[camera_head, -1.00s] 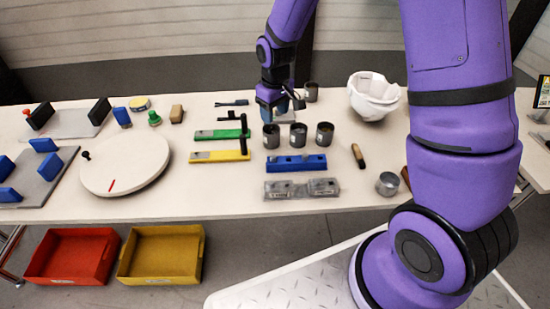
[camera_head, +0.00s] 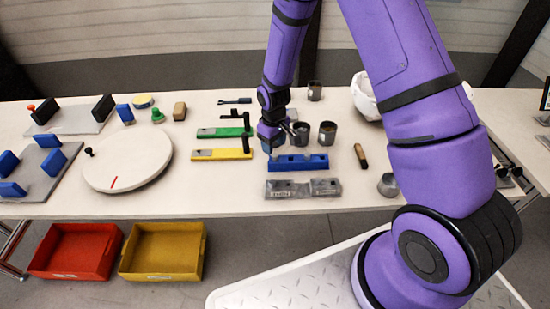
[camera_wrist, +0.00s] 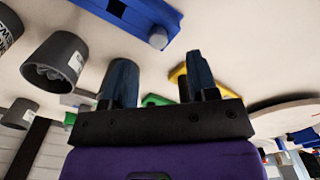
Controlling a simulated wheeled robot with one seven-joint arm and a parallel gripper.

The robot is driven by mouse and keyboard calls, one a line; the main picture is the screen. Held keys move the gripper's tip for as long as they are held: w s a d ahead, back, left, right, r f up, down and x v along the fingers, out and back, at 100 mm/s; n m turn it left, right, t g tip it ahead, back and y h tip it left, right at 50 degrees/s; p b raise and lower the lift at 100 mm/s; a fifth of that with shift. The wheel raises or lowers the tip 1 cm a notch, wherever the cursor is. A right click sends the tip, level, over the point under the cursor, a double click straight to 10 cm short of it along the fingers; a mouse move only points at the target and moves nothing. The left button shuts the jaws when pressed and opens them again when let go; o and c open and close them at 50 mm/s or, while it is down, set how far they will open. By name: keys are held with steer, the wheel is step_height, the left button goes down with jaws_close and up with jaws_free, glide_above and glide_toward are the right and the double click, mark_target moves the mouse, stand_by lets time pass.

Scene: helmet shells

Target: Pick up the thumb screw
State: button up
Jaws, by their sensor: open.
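My gripper (camera_head: 270,141) is over the table, left of the grey cups and just behind the left end of the blue bar (camera_head: 312,163). I cannot tell whether that piece is the thumb screw, and I cannot single out a thumb screw elsewhere. One grey cup (camera_wrist: 56,62) holds small metallic parts.
Grey cups (camera_head: 327,133) stand close right of my gripper. Yellow (camera_head: 222,154) and green (camera_head: 218,132) bars with black handles lie to the left. A white turntable (camera_head: 127,165) is farther left. A white helmet shell (camera_head: 366,97) is partly hidden.

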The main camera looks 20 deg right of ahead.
mark_target(275, 155)
step_height(275, 155, down, 4)
steer(key=shift+s+d+f, duration=0.1)
steer(key=shift+d+f, duration=0.05)
steer(key=c, duration=1)
steer(key=shift+r, duration=0.9)
steer(key=shift+s+r, duration=0.15)
steer(key=shift+r, duration=0.35)
steer(key=shift+s+r, duration=0.15)
steer(key=shift+r, duration=0.35)
steer(key=s, duration=0.5)
steer(key=s+a, duration=0.1)
steer(key=s, duration=0.4)
steer(key=s+r, duration=0.1)
steer(key=s, duration=0.4)
steer(key=shift+s+a+r, duration=0.1)
steer(key=shift+s+a, duration=0.1)
steer(key=shift+a, duration=0.05)
